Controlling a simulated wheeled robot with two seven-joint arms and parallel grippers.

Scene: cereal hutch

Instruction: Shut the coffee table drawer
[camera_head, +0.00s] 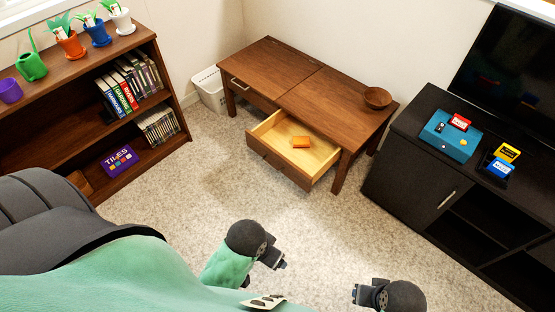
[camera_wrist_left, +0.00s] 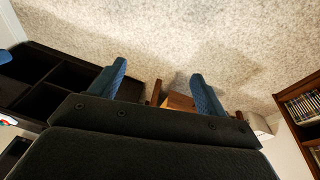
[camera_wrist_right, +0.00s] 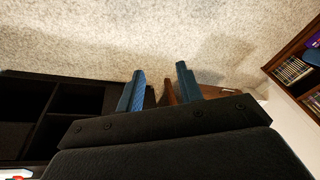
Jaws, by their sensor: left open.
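The wooden coffee table (camera_head: 290,72) stands against the back wall. Its right-hand drawer (camera_head: 276,165) is pulled out toward me, its light inside showing; a small orange object (camera_head: 300,142) lies in it. The left front (camera_head: 252,95) with a handle looks flush. My left gripper (camera_head: 281,264) is in front of the drawer over the carpet, apart from it; its fingers (camera_wrist_left: 158,72) are spread and empty. My right gripper (camera_head: 356,294) is farther right and nearer me, also apart; its fingers (camera_wrist_right: 160,70) are parted with nothing held, a smaller gap than the left.
A bookshelf (camera_head: 150,80) with pots and books stands left. A dark TV cabinet (camera_head: 425,150) with a blue box (camera_head: 450,136) stands right, near the table. A bowl (camera_head: 377,97) sits on the table; a white basket (camera_head: 208,90) is behind its left end. Carpet (camera_head: 215,185) before the drawer is clear.

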